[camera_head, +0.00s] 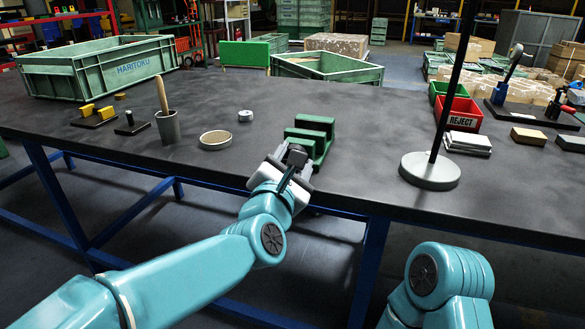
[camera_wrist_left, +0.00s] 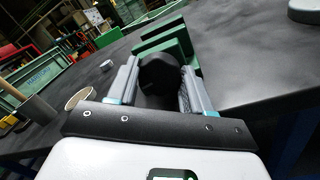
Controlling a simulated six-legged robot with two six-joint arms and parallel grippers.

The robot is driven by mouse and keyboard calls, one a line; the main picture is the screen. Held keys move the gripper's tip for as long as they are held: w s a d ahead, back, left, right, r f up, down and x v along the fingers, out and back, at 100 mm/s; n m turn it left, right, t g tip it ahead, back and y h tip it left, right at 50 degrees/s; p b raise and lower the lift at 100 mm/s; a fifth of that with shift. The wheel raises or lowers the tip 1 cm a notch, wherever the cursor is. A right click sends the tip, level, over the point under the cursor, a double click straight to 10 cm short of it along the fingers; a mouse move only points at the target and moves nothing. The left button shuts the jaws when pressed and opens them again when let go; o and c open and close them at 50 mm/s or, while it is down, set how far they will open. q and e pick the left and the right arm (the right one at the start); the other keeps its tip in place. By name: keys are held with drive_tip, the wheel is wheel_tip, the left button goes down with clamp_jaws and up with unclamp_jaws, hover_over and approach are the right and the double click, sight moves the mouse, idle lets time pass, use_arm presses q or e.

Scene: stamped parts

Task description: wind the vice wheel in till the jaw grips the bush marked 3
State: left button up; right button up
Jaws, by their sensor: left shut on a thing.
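The green vice (camera_head: 318,135) stands at the front edge of the dark table, and its green blocks show in the left wrist view (camera_wrist_left: 165,35). Its black wheel (camera_wrist_left: 160,75) faces me. My left gripper (camera_head: 294,160) is shut on the wheel, with one finger on each side in the left wrist view (camera_wrist_left: 158,82). A small silvery bush (camera_head: 245,116) lies on the table left of the vice, apart from it; any mark on it is too small to read. I cannot make out a bush between the jaws. My right arm shows at lower right, but its gripper is out of view.
A round shallow dish (camera_head: 215,140) and a grey cup (camera_head: 168,127) with a wooden handle stand left of the vice. A round-based stand (camera_head: 430,171) with a black pole is to the right. Behind it is a red REJECT bin (camera_head: 459,114). The table behind the vice is clear.

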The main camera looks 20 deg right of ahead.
use_arm(q)
drive_tip(key=o, duration=1)
drive_tip(key=shift+o, duration=0.2)
drive_tip(key=shift+s+f, duration=0.1)
use_arm(e)
drive_tip(key=shift+s, duration=0.1)
